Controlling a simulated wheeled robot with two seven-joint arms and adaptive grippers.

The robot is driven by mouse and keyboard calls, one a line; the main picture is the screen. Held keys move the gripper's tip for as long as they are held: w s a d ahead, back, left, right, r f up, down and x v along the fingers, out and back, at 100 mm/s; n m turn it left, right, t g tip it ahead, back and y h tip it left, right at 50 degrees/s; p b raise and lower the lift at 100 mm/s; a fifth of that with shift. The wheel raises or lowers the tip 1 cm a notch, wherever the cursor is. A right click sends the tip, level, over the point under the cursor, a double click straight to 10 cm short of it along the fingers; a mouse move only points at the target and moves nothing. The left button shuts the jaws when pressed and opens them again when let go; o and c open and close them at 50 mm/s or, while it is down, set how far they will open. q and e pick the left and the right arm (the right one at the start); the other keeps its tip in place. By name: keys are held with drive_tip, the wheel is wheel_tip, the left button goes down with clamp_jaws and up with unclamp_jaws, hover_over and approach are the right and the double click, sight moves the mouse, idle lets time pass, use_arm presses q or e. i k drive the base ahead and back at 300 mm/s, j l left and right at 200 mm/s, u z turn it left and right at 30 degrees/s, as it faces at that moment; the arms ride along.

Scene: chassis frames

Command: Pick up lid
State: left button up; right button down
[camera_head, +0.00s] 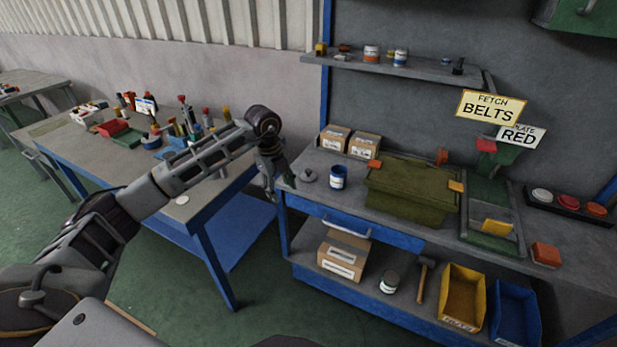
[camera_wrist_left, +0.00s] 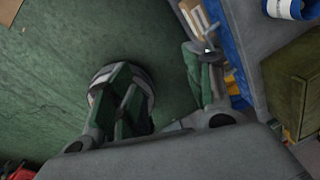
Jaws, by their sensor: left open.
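A small grey round lid (camera_head: 308,175) with a knob lies on the workbench top near its left end. A blue can (camera_head: 338,177) with a white label stands just right of it; part of a blue and white can (camera_wrist_left: 290,8) shows at the top right in the left wrist view. My left gripper (camera_head: 277,183) is open and empty, hanging just left of the lid, by the bench's left edge. In the left wrist view its fingers (camera_wrist_left: 163,72) are spread apart over green floor. The lid cannot be made out there. My right gripper is not in view.
An olive box (camera_head: 410,190) and two cardboard boxes (camera_head: 349,142) stand on the bench. A shelf (camera_head: 400,66) hangs above. A second table (camera_head: 75,150) with tools and bottles stands left, with a floor gap between. Yellow (camera_head: 461,297) and blue bins sit below.

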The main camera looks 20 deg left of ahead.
sight(307, 176)
drive_tip(key=i, duration=0.95)
